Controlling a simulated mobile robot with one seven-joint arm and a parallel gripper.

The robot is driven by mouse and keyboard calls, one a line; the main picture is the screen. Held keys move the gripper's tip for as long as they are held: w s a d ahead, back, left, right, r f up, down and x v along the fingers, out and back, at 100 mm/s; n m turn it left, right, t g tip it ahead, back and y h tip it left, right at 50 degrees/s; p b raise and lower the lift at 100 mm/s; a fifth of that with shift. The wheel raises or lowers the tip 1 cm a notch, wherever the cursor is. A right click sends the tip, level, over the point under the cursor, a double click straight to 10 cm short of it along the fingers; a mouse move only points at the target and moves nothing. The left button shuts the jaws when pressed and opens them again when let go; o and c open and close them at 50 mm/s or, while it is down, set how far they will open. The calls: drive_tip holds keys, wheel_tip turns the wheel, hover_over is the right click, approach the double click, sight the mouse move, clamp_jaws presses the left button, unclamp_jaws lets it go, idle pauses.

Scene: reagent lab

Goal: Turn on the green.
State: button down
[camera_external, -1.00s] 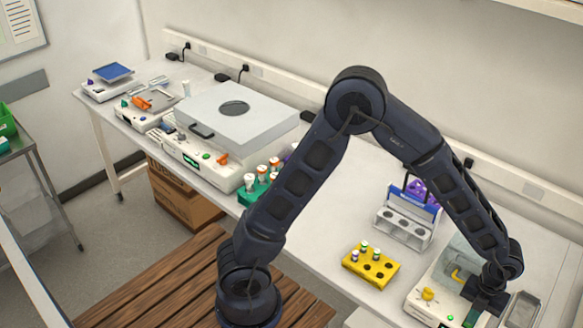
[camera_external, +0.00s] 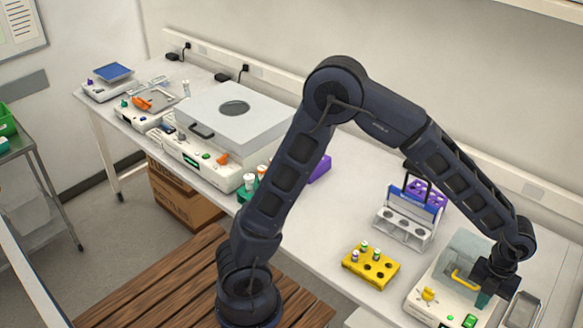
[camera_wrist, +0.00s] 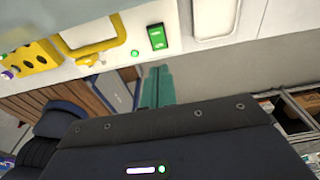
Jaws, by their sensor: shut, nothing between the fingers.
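A green rocker switch (camera_wrist: 157,37) is on the front of a white instrument (camera_wrist: 110,70) in the wrist view. The switch also shows bright green in the external view (camera_external: 470,320). A small green light (camera_wrist: 135,53) sits beside it. My gripper (camera_external: 482,300) has teal fingers, pressed together with nothing between them. In the wrist view the fingers (camera_wrist: 157,88) point toward the switch, with a visible gap in the picture. The instrument has a yellow knob (camera_external: 428,294) and a clear cover with a yellow handle (camera_external: 466,281).
A yellow rack with vials (camera_external: 371,266) stands left of the instrument. A grey rack (camera_external: 404,227) is behind it. A metal tray (camera_external: 522,312) lies close on the right. A large white machine (camera_external: 232,118) stands farther left on the bench.

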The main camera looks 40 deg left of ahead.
wheel_tip(320, 180, up, 7)
drive_tip(key=shift+s, duration=0.4)
drive_tip(key=shift+f, duration=0.15)
drive_tip(key=w+a+r+n+t, duration=0.1)
drive_tip(key=w+a+r+n, duration=0.15)
drive_tip(key=a+n, duration=0.55)
drive_tip(key=w+a+r+n+t, duration=0.1)
drive_tip(key=w+a+r+n, duration=0.2)
drive_tip(key=a, duration=0.9)
drive_tip(key=w+a+r+n+t, duration=0.1)
drive_tip(key=w+a+r+n, duration=0.1)
drive_tip(key=a+n, duration=0.65)
drive_tip(key=s+a+n+t, duration=0.1)
drive_tip(key=s+a+n, duration=0.3)
drive_tip(key=a, duration=0.4)
drive_tip(key=s+a+n+t, duration=0.1)
drive_tip(key=s+a+n, duration=0.2)
drive_tip(key=a+n, duration=0.4)
drive_tip(key=s+a+n+t, duration=0.1)
drive_tip(key=s+a+n, duration=0.3)
drive_tip(key=a, duration=0.6)
drive_tip(key=shift+s+a+n, duration=0.25)
drive_tip(key=shift+s+n, duration=0.05)
drive_tip(key=shift+n, duration=0.45)
drive_tip(key=c, duration=2.2)
unclamp_jaws()
